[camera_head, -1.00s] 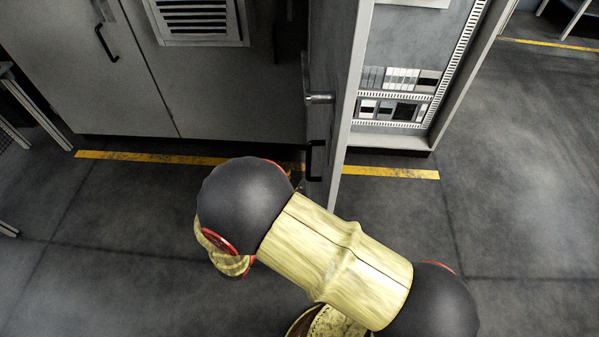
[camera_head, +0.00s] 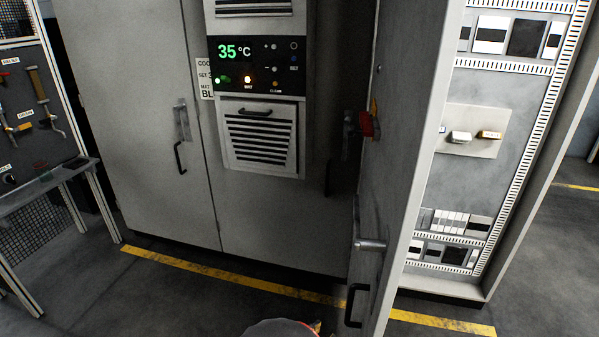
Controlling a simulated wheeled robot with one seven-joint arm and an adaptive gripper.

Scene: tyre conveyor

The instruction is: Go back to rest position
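My gripper is not in view. Only a small rounded dark part of my arm (camera_head: 279,328) shows at the bottom edge, in front of the cabinets. Whether my gripper holds anything cannot be seen.
Grey cabinets (camera_head: 150,130) stand ahead, with a lit panel (camera_head: 258,62) reading 35 °C. An open cabinet door (camera_head: 395,190) juts toward me, beside exposed electrical modules (camera_head: 450,222). A tool bench (camera_head: 45,190) stands at the left. Floor shows left of the yellow line (camera_head: 230,281) and at the right.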

